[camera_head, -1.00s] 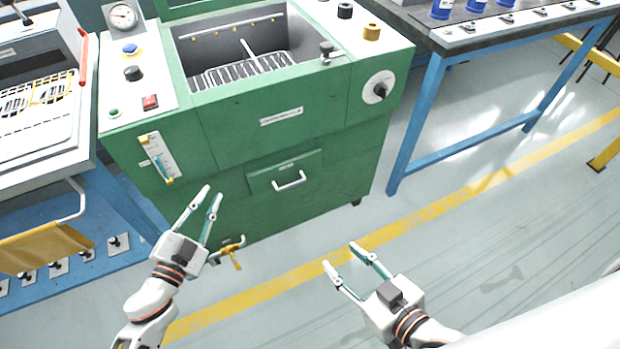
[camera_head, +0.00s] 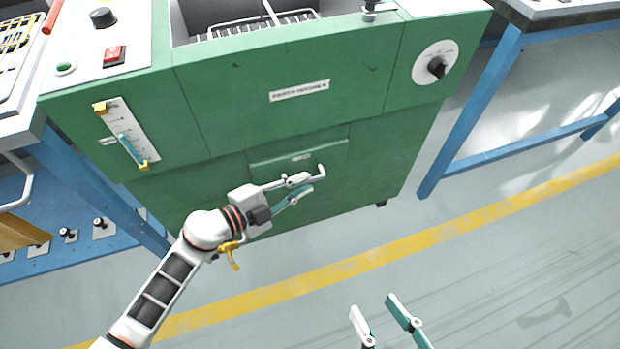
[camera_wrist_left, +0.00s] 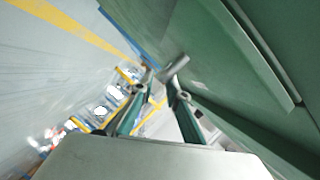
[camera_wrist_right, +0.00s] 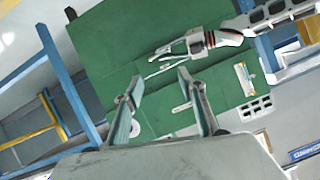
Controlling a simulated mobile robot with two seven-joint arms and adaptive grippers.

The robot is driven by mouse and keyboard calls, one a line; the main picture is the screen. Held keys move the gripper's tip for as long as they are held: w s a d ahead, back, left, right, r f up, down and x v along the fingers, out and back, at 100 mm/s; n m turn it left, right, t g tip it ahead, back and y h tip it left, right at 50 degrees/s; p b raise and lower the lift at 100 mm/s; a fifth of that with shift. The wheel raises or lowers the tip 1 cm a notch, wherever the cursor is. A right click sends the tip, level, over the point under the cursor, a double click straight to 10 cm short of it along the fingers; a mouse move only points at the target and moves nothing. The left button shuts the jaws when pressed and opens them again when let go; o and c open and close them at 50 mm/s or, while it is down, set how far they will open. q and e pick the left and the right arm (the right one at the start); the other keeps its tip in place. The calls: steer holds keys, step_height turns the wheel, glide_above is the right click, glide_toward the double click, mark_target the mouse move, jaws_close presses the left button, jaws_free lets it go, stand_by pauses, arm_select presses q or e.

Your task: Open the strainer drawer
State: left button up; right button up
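The strainer drawer (camera_head: 272,165) is a green panel with a small label, low in the front of the green cabinet. It looks flush with the cabinet. Its pale bar handle (camera_head: 322,171) is partly hidden by my left gripper (camera_head: 317,182). In the left wrist view a grey bar, the handle (camera_wrist_left: 173,67), lies at the fingertips, close to the right-hand finger. The left fingers are apart; I cannot tell whether they touch the bar. My right gripper (camera_head: 373,304) is open and empty, low in front of the cabinet; its spread fingers also show in the right wrist view (camera_wrist_right: 159,78).
A yellow-handled valve (camera_head: 232,254) is by the cabinet's lower left, beside my left arm. A gauge strip (camera_head: 127,133) and a dial (camera_head: 436,67) are on the cabinet front. A blue-legged bench (camera_head: 470,115) stands right. The floor ahead is clear.

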arm_select(q)
steer(key=shift+f+x, duration=0.2)
steer(key=shift+x, duration=0.9)
steer(key=shift+w+d+r+b, duration=0.1)
steer(key=shift+w+d+b, duration=0.15)
steer(key=shift+b, duration=0.1)
arm_select(e)
steer(key=shift+s+a+f+m, duration=0.1)
steer(key=shift+s+a+m, duration=0.15)
steer(key=shift+a+m, duration=0.35)
arm_select(q)
jaws_close()
